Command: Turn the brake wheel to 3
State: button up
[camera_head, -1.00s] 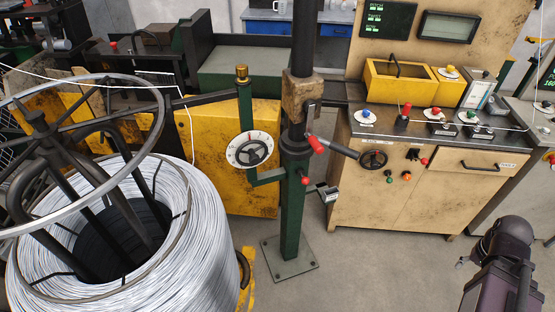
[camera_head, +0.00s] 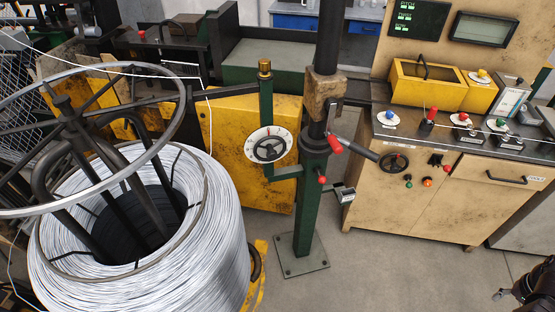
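A black handwheel (camera_head: 269,149) sits in front of a round white dial (camera_head: 253,137) with dark markings and a small red mark near its top. The dial is mounted on a green bracket left of the green post. The dial's figures are too small to read, so I cannot tell the setting. A second black handwheel (camera_head: 394,162) is on the front of the beige cabinet and has no white dial.
A large wire coil (camera_head: 215,245) under a metal ring stands at the left, close to the dial. The green post (camera_head: 312,205) with a red-tipped lever (camera_head: 334,145) stands right of the dial. The beige cabinet (camera_head: 385,205) is at the right. Floor in front of it is clear.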

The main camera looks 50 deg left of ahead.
aim_at(272, 155)
jog(key=z, duration=0.1)
jog(key=k, duration=1.8)
jog(key=u, duration=1.3)
jog(key=i, duration=1.05)
jog(key=u, duration=0.05)
